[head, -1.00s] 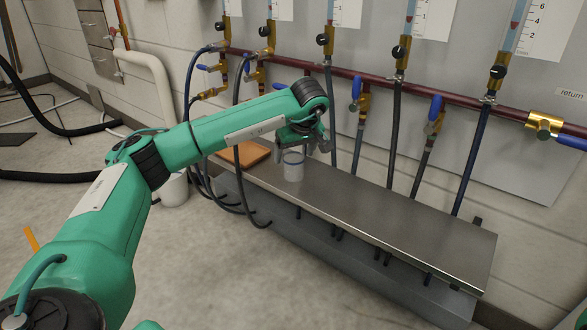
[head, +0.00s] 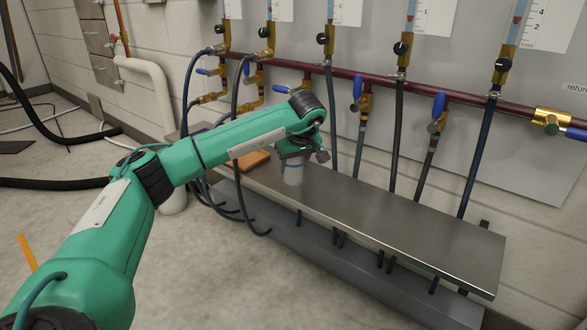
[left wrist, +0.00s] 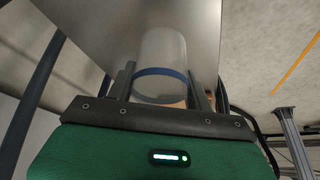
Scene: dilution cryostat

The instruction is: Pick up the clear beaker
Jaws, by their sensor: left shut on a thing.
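The clear beaker (head: 293,174) is at the steel bench, below my left gripper (head: 293,158) in the head view. The gripper and wrist hide its upper part. In the left wrist view the clear beaker (left wrist: 165,55) is a see-through cylinder with a blue band, between the two dark fingers of my left gripper (left wrist: 160,85). The left gripper is shut on it. I cannot tell whether the beaker's base touches the bench top. My right gripper is not in view.
The steel bench (head: 400,225) is bare to the right of the beaker. An orange-brown block (head: 252,160) lies to its left. Behind it, dark hoses (head: 396,140) hang from a red pipe (head: 380,84) with blue-handled valves. A white bucket (head: 173,195) stands on the floor.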

